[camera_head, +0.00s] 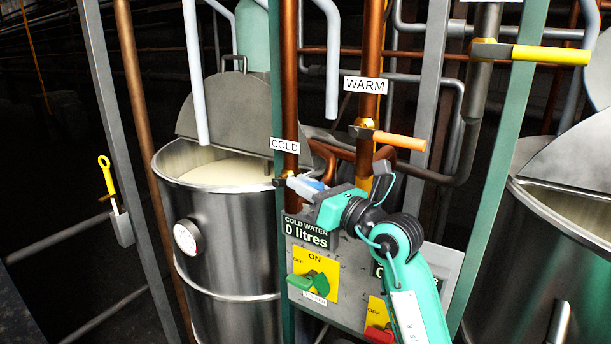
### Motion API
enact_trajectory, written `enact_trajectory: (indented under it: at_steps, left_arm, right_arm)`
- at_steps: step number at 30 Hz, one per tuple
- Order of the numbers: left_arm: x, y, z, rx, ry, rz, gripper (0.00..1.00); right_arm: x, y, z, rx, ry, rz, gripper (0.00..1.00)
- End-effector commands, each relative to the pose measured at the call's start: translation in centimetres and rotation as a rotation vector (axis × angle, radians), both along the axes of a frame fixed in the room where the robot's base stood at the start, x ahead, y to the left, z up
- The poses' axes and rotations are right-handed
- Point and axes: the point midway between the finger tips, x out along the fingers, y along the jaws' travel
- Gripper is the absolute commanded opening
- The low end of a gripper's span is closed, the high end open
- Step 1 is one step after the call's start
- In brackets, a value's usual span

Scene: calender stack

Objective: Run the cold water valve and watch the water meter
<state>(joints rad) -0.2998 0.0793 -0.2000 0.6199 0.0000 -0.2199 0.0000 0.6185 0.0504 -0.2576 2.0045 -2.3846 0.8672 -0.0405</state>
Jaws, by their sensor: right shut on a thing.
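The cold water valve (282,181) sits on the copper pipe below the white COLD label (285,145). My right gripper (297,186) is at this valve, shut on its handle, which sticks out to the right; a bit of blue (314,183) shows at the fingers. The gripper hides most of the handle. The water meter (308,233) is a dark display below, reading "COLD WATER 0 litres". My right arm covers part of the panel to its right. My left gripper is not in view.
A WARM valve with an orange handle (402,141) is close to the right. A steel vat (230,240) with pale contents and a gauge (187,237) stands left. The panel has a green switch (309,283) and a red one (379,334). Another vat (545,245) is right.

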Motion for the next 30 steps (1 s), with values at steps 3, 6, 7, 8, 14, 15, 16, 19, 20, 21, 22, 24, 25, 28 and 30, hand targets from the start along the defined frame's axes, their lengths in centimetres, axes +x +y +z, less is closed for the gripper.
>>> enact_trajectory:
  at_steps: [3,6,7,8,14,15,16,19,20,21,22,24,25,28,30]
  left_arm:
    - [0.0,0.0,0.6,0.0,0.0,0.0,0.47]
    - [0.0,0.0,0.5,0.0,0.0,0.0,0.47]
    - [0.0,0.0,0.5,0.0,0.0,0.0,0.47]
    - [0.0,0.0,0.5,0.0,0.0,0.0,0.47]
    - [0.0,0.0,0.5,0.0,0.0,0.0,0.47]
    - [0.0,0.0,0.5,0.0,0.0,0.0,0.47]
    - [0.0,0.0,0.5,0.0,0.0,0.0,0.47]
    - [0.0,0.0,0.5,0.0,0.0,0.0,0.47]
    - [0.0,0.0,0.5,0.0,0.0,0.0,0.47]
    - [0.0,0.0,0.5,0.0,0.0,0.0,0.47]
    - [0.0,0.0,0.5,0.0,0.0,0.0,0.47]
    - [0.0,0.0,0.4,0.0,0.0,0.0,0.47]
    - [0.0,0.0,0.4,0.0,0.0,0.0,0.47]
    - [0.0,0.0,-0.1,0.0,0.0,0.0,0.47]
    - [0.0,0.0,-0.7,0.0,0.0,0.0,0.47]
  right_arm:
    - [0.0,0.0,0.4,-0.018,0.012,-0.001,0.0]
    - [0.0,0.0,0.3,-0.022,0.016,-0.001,0.0]
    - [0.0,0.0,0.3,-0.021,0.015,-0.001,0.0]
    - [0.0,0.0,0.3,-0.021,0.015,-0.001,0.0]
    - [0.0,0.0,0.3,-0.02,0.014,-0.001,0.23]
    - [0.0,0.0,0.3,-0.02,0.014,-0.001,0.31]
    - [0.0,0.0,0.3,-0.02,0.014,-0.001,0.37]
    - [0.0,0.0,0.3,-0.021,0.015,-0.001,0.37]
    - [0.0,0.0,0.3,-0.021,0.015,-0.001,0.37]
    - [0.0,0.0,0.2,-0.021,0.015,-0.001,0.37]
    - [0.0,0.0,0.2,-0.021,0.015,-0.001,0.37]
    - [0.0,0.0,0.2,-0.021,0.015,-0.001,0.37]
    - [0.0,-0.1,0.2,-0.021,0.015,-0.001,0.37]
    - [-0.4,-0.5,-0.1,-0.021,0.014,-0.003,0.37]
    - [-1.0,-1.1,-0.3,-0.022,0.013,-0.003,0.37]
